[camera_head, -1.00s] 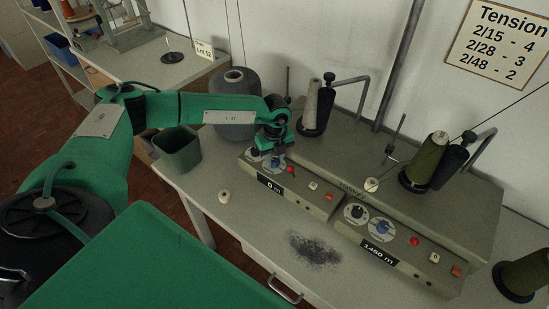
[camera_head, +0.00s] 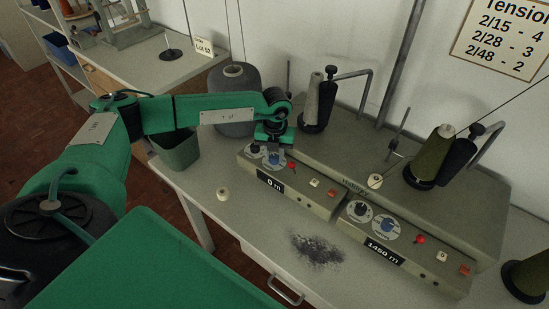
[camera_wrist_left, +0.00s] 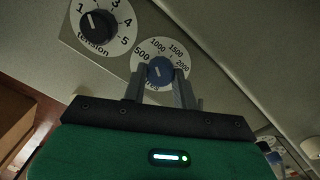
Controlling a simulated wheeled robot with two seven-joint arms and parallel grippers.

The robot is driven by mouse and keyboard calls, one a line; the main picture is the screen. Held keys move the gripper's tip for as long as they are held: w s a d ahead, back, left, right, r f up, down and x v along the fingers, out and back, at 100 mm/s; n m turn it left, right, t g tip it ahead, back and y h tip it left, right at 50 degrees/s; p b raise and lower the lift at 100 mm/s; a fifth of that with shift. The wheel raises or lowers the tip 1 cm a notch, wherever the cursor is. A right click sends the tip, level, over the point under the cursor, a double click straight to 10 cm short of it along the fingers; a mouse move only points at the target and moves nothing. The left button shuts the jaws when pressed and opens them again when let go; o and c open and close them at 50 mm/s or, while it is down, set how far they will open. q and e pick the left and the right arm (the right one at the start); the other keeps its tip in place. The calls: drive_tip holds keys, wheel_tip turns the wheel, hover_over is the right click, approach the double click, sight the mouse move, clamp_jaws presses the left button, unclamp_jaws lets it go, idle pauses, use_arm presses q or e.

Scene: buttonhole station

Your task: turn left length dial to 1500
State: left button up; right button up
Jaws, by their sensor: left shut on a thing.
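The left length dial is a blue knob (camera_wrist_left: 160,70) on a white disc marked 500, 1000, 1500 and 2000. My left gripper (camera_wrist_left: 160,85) is shut on this knob, one grey finger on each side. The exact setting of the knob's mark is hard to read. In the head view, my left gripper (camera_head: 273,150) comes down from above onto the dial (camera_head: 274,159) of the left control box (camera_head: 300,192), whose display reads 0 m. The black tension dial (camera_wrist_left: 97,25) is left of the gripper in the wrist view. My right gripper is not in view.
The right control box (camera_head: 405,238) has its own dials and reads 1450 m. Thread cones (camera_head: 434,158) stand behind. A green bin (camera_head: 175,152) and a grey cone (camera_head: 233,95) are left of the boxes. A dark lint patch (camera_head: 317,250) lies on the table in front.

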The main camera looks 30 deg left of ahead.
sight(274, 157)
use_arm(q)
drive_tip(key=m+b, duration=0.1)
drive_tip(key=m, duration=0.1)
drive_tip(key=m+b, duration=0.2)
drive_tip(key=shift+f+m, duration=0.2)
drive_tip(key=shift+m, duration=0.1)
drive_tip(key=m+b, duration=0.2)
drive_tip(key=m, duration=0.2)
drive_tip(key=shift+m+b, duration=0.4)
drive_tip(key=shift+a+r+m+b, duration=0.15)
drive_tip(key=shift+m+b, duration=0.35)
drive_tip(key=shift+m, duration=0.5)
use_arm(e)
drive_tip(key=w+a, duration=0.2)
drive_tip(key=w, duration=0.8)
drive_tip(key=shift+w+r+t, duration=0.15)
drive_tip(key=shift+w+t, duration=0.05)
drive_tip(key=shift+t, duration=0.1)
use_arm(q)
drive_tip(key=o, duration=1)
drive_tip(key=shift+c, duration=0.2)
drive_tip(key=shift+r, duration=0.1)
